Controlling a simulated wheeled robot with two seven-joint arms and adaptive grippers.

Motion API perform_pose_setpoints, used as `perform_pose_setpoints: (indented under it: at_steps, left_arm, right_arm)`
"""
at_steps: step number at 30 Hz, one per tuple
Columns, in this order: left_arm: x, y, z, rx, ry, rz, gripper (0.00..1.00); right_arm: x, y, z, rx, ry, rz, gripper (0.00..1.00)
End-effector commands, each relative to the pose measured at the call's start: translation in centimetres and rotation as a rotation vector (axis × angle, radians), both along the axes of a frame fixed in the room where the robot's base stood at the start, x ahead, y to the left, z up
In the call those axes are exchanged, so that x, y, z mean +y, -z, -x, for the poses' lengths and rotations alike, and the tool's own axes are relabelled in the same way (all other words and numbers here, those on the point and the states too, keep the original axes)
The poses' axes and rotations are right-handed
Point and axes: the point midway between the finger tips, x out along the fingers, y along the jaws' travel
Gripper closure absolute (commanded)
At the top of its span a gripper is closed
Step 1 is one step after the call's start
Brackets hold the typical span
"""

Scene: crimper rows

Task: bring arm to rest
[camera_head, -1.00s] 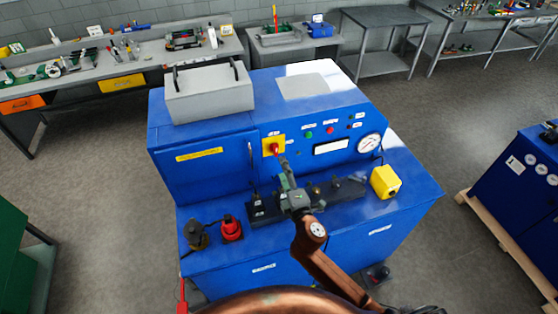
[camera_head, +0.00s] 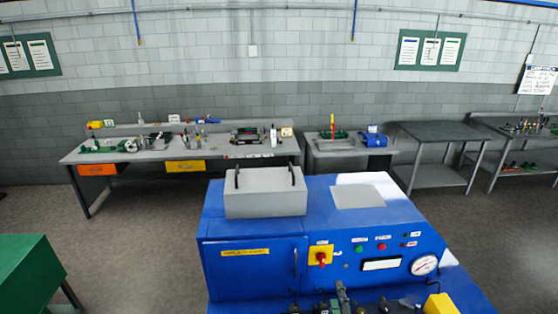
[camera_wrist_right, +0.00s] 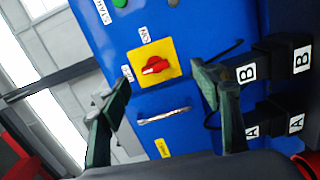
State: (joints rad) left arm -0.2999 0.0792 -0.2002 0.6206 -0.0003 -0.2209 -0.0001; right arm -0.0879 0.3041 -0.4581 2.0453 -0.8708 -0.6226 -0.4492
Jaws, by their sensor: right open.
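My right gripper (camera_wrist_right: 152,88) is open and empty in the right wrist view, its two grey-green fingers wide apart. In the head view only the tip of my right gripper (camera_head: 341,293) shows, at the bottom edge in front of the blue machine (camera_head: 225,287). Beyond the fingers is a red rotary switch on a yellow plate (camera_wrist_right: 155,66); the switch plate also shows in the head view (camera_head: 320,255). The gripper appears apart from the switch. The rest of the right arm is below the head view. My left gripper is not in view.
A yellow box (camera_head: 440,304) and a pressure gauge (camera_head: 424,265) are at the machine's right. Black blocks labelled A and B (camera_wrist_right: 272,68) stand right of the fingers. Workbenches (camera_head: 215,152) line the back wall; floor between is clear.

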Motion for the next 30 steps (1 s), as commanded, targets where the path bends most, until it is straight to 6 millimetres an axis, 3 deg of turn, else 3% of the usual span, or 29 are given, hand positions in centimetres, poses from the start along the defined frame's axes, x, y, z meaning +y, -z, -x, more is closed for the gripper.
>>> perform_pose_setpoints:
  at_steps: [4,6,9,11,15,21,29,30]
  left_arm:
    - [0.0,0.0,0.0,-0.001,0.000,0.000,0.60]
    - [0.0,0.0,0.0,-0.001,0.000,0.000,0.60]
    - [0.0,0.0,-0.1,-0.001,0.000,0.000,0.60]
    - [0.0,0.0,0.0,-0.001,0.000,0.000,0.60]
    - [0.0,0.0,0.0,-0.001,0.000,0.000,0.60]
    - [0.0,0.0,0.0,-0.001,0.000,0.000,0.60]
    - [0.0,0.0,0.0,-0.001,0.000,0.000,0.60]
    - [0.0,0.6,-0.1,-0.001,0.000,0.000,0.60]
  right_arm:
    - [-6.3,4.6,3.4,0.161,0.186,-0.260,0.42]
    - [-9.4,7.7,6.1,0.259,0.298,-0.415,0.42]
    - [-12.5,12.0,10.9,0.399,0.455,-0.620,0.42]
    - [-13.6,14.2,13.7,0.473,0.537,-0.724,0.42]
    - [-14.6,17.5,19.3,0.605,0.679,-0.895,0.42]
    - [-14.6,20.2,25.5,0.746,0.821,-1.055,0.42]
    - [-13.5,21.9,32.5,0.899,0.975,-1.207,0.42]
    - [-13.4,23.5,31.8,0.902,0.970,-1.200,0.42]
